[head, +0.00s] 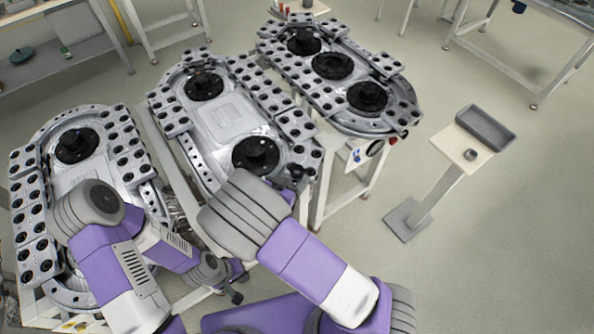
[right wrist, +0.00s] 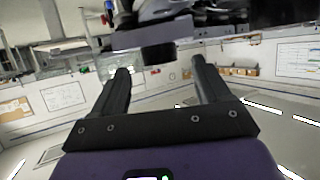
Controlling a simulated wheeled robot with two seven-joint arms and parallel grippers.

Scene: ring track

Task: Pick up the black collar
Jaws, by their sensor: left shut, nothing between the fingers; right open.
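I cannot tell surely which thing is the black collar. A short black cylindrical piece (right wrist: 158,54) shows in the right wrist view, under a grey structure and in line with the gap between my right fingers. My right gripper (right wrist: 160,68) is open; I cannot tell whether the piece is between its fingertips or beyond them. In the head view my right arm hides most of that gripper, near the front end of the middle track (head: 222,122). My left gripper (head: 236,296) is shut and empty, low in front of the middle track.
A left track (head: 92,178) and a right track (head: 345,52) carry black round hubs. Open floor surrounds the stand.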

